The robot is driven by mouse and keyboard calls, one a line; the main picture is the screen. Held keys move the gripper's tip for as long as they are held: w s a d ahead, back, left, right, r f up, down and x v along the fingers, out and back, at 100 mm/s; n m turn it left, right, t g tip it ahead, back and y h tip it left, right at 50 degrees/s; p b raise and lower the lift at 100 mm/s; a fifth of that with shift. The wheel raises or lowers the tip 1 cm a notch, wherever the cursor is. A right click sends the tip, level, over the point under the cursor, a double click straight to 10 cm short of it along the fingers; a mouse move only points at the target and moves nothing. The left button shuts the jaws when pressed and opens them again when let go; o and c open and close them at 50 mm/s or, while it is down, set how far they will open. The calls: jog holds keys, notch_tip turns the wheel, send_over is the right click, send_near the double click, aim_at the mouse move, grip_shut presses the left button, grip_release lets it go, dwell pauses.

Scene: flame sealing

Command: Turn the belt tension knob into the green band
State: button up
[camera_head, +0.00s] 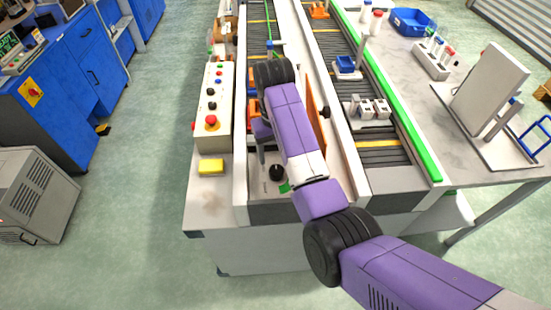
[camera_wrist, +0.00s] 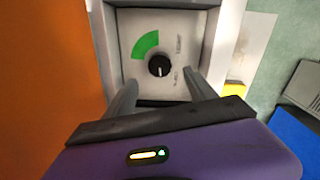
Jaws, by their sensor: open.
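The belt tension knob (camera_wrist: 159,66) is a small round black knob on a pale panel (camera_wrist: 187,45), and it also shows in the head view (camera_head: 277,172). The green band (camera_wrist: 145,44) is a painted arc on the panel, up and left of the knob in the wrist view. A pale pointer mark seems to lie on the knob's lower side, away from the band. My gripper (camera_wrist: 162,88) is open, with one finger on each side below the knob in the wrist view. The fingers appear apart from the knob. In the head view my arm partly hides the gripper.
An orange panel (camera_wrist: 45,80) stands close to the left in the wrist view. A yellow block (camera_head: 211,166) and a control box with buttons (camera_head: 215,95) lie left of the machine in the head view. Conveyor belts (camera_head: 385,157) run along the right.

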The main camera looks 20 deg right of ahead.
aim_at(277, 170)
notch_tip(277, 170, down, 8)
jog(key=shift+d+r+p, duration=0.1)
jog(key=shift+r+p, duration=0.1)
jog(key=shift+p, duration=0.25)
jog(key=c, duration=1.4)
